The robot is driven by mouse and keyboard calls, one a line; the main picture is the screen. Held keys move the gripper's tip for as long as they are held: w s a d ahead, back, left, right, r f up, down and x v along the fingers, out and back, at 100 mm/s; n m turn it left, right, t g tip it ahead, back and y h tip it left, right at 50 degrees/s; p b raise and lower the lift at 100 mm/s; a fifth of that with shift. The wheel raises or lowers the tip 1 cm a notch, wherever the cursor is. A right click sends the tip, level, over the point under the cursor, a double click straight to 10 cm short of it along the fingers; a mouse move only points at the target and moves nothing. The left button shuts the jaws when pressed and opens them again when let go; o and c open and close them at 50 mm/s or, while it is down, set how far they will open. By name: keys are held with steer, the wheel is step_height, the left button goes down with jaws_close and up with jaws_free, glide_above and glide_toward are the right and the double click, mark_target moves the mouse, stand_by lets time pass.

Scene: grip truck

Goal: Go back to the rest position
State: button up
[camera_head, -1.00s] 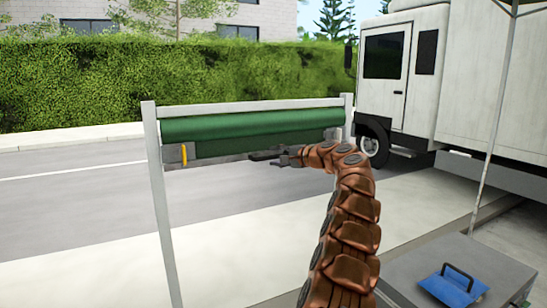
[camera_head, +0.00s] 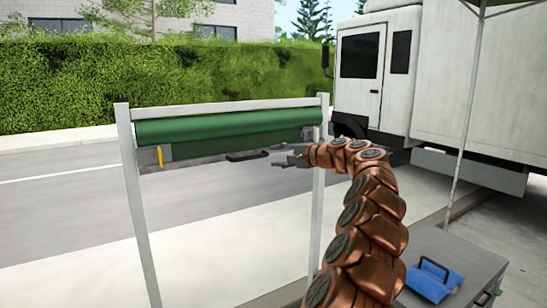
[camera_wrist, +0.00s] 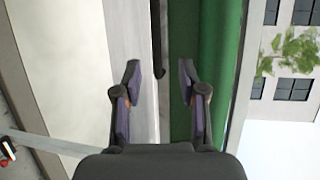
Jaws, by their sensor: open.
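My gripper (camera_head: 281,155) is at the end of my brown segmented arm, near the right post of a frame that holds a green roll (camera_head: 225,125). In the wrist view my gripper (camera_wrist: 159,82) has its two fingers spread with nothing between them. The green roll (camera_wrist: 222,60) fills the right middle of the wrist view, beyond the right finger. A dark handle (camera_head: 248,156) hangs at the lower edge of the green roll, just left of the fingertips, with a small gap between. It also shows as a dark bar (camera_wrist: 156,38) ahead of the fingers.
A white truck (camera_head: 375,75) stands at the right. A grey box (camera_head: 455,255) with a blue handled object (camera_head: 434,284) is at the lower right. The frame's left post (camera_head: 138,210) and a thin pole (camera_head: 463,125) stand upright. A hedge (camera_head: 215,70) lies across the road.

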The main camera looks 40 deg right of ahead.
steer(key=shift+a, duration=0.1)
stand_by(0.5)
steer(key=s+a+f+n+g+y, duration=0.1)
steer(key=s+a+n+g, duration=0.1)
steer(key=a, duration=0.8)
steer(key=s+a+f+n+g+y, duration=0.1)
steer(key=s+a+n+g+y, duration=0.15)
steer(key=a, duration=0.85)
steer(key=s+a+f+n+g+y, duration=0.1)
steer(key=s+a+n+g, duration=0.15)
steer(key=a, duration=0.75)
steer(key=s+a+f+n+g+h, duration=0.2)
steer(key=s+a+f+n+g, duration=0.3)
steer(key=s+a, duration=0.65)
steer(key=s+d+f+n+g+h, duration=0.1)
steer(key=s+d+f+h, duration=0.1)
steer(key=s+f, duration=0.4)
steer(key=s+d+f+n+g+h, duration=0.1)
steer(key=s+f, duration=0.4)
steer(key=s, duration=0.9)
steer(key=s+d+f+n+g+h, duration=0.1)
steer(key=s+d+f+g+h, duration=0.1)
steer(key=s+f, duration=0.4)
steer(key=s+g+h, duration=0.1)
steer(key=s+h, duration=0.1)
steer(key=s, duration=0.2)
steer(key=shift+s+d+f, duration=0.35)
steer(key=shift+s+d, duration=0.05)
